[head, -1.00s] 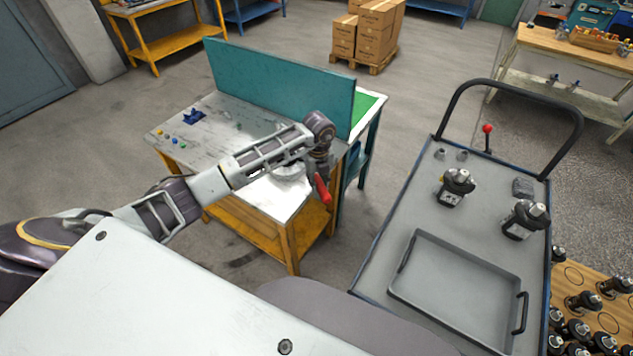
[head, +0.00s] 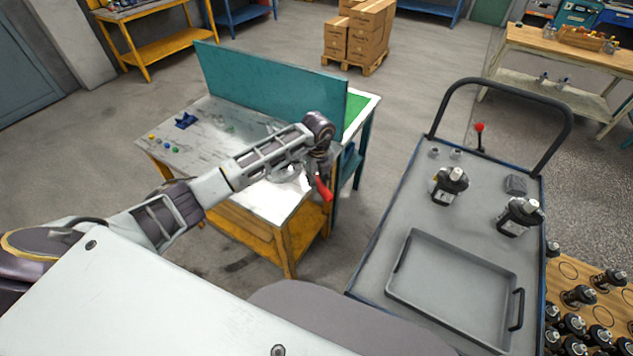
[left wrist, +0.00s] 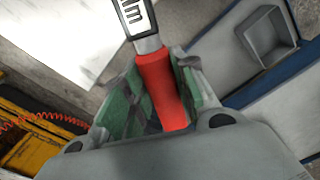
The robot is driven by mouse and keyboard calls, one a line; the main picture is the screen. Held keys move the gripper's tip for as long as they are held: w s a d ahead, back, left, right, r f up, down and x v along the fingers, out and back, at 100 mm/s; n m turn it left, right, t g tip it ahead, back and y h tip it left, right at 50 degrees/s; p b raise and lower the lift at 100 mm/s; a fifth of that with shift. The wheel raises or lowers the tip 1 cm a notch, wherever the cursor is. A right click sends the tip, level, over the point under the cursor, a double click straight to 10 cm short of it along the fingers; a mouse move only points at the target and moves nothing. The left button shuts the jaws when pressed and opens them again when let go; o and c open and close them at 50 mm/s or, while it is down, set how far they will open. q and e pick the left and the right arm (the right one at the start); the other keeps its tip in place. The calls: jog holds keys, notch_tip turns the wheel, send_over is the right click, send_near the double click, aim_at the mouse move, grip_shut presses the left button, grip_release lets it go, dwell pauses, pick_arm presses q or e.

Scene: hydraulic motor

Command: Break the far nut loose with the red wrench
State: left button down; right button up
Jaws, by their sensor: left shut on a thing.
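The red wrench (head: 324,189) hangs from my left gripper (head: 321,165), in the air near the right end of the workbench. In the left wrist view its red handle (left wrist: 162,90) lies between the green-padded fingers of my left gripper (left wrist: 160,100), which are shut on it. A grey shank with dark lettering runs out of the top of that view, so the wrench's head is out of sight there. I cannot make out the far nut in either view. My right gripper is not in view.
The workbench (head: 205,125) has a teal back panel (head: 270,85). To the right stands a grey cart (head: 400,225) with an empty tray (head: 455,290), two motors (head: 449,185) (head: 519,217) and a tall black handle (head: 500,82). Floor shows between bench and cart.

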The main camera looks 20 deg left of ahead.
pick_arm(q)
jog(key=shift+w+d+f+n+b, duration=0.2)
jog(key=shift+w+d+n+b, duration=0.05)
jog(key=shift+w+d+n, duration=0.35)
jog(key=shift+w+d+f+n+b, duration=0.15)
jog(key=shift+w+d+n+b, duration=0.1)
jog(key=shift+w+d+n, duration=0.35)
dwell(1.3)
jog(key=shift+w+d+n+b, duration=0.25)
jog(key=shift+w+n+b, duration=0.25)
jog(key=shift+w, duration=0.4)
jog(key=shift+w+d+n+b, duration=0.25)
jog(key=shift+w+n, duration=0.35)
jog(key=shift+w, duration=0.3)
dwell(0.5)
jog(key=shift+w+d+n+b, duration=0.15)
jog(key=shift+w+n+b, duration=0.4)
jog(key=shift+w, duration=0.35)
jog(key=shift+w+d+n+b, duration=0.1)
jog(key=shift+w+n+b, duration=0.45)
jog(key=shift+w, duration=0.3)
dwell(0.5)
